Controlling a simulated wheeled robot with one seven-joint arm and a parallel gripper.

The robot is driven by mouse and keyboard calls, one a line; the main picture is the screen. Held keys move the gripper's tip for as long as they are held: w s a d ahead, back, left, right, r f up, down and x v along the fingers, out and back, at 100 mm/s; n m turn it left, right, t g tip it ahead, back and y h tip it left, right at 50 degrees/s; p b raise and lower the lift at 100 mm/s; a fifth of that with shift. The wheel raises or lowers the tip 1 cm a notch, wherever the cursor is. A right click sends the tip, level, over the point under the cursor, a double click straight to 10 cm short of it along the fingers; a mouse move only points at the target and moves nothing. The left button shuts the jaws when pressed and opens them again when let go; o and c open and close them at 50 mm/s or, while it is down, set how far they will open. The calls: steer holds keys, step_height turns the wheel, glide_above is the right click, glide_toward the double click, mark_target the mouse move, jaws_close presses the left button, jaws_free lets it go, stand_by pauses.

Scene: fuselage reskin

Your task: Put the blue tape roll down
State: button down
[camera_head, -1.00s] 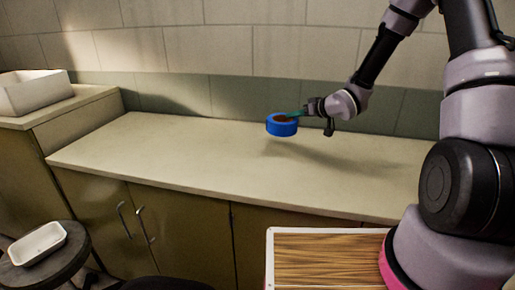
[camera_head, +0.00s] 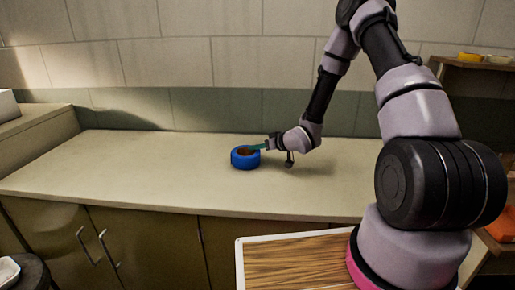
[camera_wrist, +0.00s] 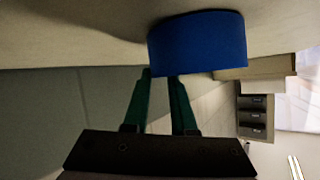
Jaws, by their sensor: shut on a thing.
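The blue tape roll (camera_head: 245,158) is at the counter top (camera_head: 120,172), lying flat with its brown core facing up. In the head view it looks to be at or very near the counter surface; contact is hard to tell. My gripper (camera_head: 258,147) has its green fingers shut on the roll's right rim. In the wrist view the blue roll (camera_wrist: 198,43) fills the top middle, at the tips of the green fingers (camera_wrist: 160,85), close to the pale counter surface.
The counter around the roll is clear. A tiled wall (camera_head: 190,60) stands behind it. A shelf (camera_head: 480,66) with a yellow roll (camera_head: 469,56) is at the right. A white box (camera_head: 7,104) stands at the far left. A wood-topped surface (camera_head: 290,262) is in front.

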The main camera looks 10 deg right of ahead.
steer(key=shift+f, duration=0.1)
steer(key=c, duration=0.7)
jaws_free()
